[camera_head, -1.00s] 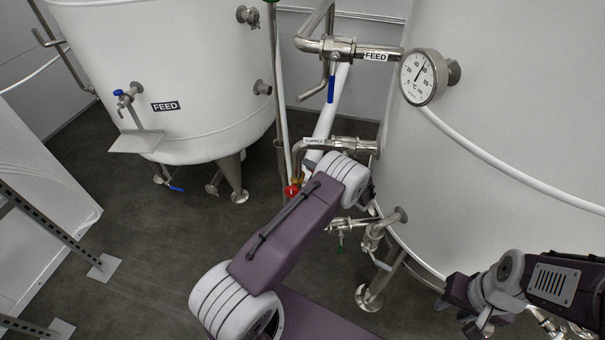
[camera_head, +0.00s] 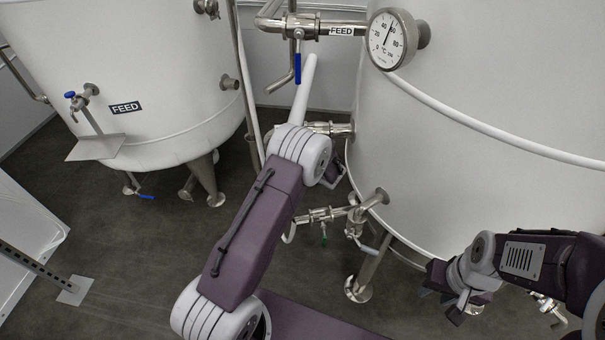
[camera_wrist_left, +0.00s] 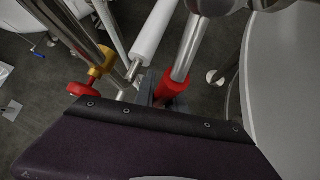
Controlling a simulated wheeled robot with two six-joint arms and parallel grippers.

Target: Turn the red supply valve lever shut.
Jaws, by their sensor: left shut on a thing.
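The red supply valve lever (camera_wrist_left: 173,87) shows in the left wrist view as a red sleeve on the end of a silver bar. My left gripper (camera_wrist_left: 150,88) has its dark fingers at the left side of the red sleeve and is shut on it. How far the fingers wrap it is partly hidden by the gripper body. In the head view my left arm covers the lever and most of that gripper. My right gripper (camera_head: 441,304) is open and empty, low in front of the right tank.
A red knob (camera_wrist_left: 82,90) with a yellow fitting is close left of the lever. A blue-handled valve (camera_head: 298,64) hangs above on the FEED pipe. The white tanks (camera_head: 480,75) stand at right and left (camera_head: 150,60). Floor (camera_head: 130,260) between is clear.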

